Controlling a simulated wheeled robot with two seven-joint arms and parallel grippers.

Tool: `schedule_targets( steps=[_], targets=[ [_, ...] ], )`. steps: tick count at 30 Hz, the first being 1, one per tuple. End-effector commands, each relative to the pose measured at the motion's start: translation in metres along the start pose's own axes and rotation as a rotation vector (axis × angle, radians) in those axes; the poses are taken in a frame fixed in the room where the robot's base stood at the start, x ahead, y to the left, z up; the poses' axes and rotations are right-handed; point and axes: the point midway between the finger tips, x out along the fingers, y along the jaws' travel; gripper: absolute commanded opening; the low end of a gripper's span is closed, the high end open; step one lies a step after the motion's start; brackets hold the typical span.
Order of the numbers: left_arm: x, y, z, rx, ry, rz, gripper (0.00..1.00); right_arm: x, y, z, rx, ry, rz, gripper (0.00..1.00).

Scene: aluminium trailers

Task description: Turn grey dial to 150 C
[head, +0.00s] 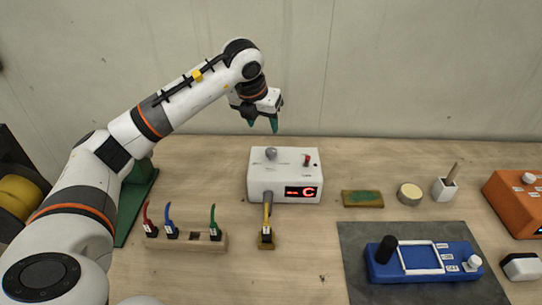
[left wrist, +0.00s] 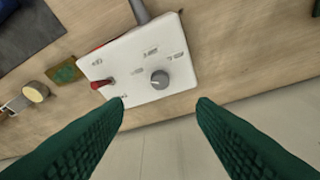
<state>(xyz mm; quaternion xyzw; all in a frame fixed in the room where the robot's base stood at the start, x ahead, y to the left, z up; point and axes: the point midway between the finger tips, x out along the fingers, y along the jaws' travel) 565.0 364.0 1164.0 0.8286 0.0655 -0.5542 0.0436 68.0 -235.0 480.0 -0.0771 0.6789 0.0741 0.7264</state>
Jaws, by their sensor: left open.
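The grey dial (head: 270,153) sits on the top left of a white box (head: 258,182) in the head view. In the left wrist view the dial (left wrist: 159,79) shows as a round grey knob with a pointer mark, with small printed labels around it that are too small to read. The box's red display (head: 301,192) shows a dash and a "C". A red switch (head: 306,160) is on the box's top right. My left gripper (head: 263,124) is open and empty, with green fingers, above and behind the box. In the wrist view the dial lies ahead between the fingertips, apart from them.
A grey iron-like stick (head: 268,202) extends from the box's front to a stand with a yellow tool (head: 267,222). A wooden rack (head: 190,240) holds coloured tools at left.

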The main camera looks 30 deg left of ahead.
Motion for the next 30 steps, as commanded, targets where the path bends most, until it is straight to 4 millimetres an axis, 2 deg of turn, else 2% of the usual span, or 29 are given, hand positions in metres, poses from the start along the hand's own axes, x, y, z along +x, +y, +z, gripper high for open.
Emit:
schedule_targets(
  steps=[2, 8, 21, 25, 30],
  targets=[
    [0.007, 0.0, 0.002, 0.0, 0.0, 0.0, 0.52, 0.006, -0.001, 0.005, 0.0, -0.007, -0.002, 0.36],
    [0.025, 0.0, 0.002, 0.001, -0.005, 0.0, 0.52, -0.004, -0.004, 0.021, -0.001, -0.032, -0.005, 0.36],
    [0.106, 0.0, 0.002, -0.001, -0.004, 0.0, 0.52, -0.031, -0.005, 0.018, -0.002, -0.026, -0.006, 0.36],
    [0.119, 0.0, 0.002, 0.0, -0.002, 0.0, 0.52, -0.034, -0.005, 0.018, -0.002, -0.024, -0.006, 0.36],
    [0.125, 0.0, 0.002, 0.0, 0.0, 0.0, 0.52, -0.035, -0.005, 0.017, -0.002, -0.022, -0.006, 0.36]
  ],
)
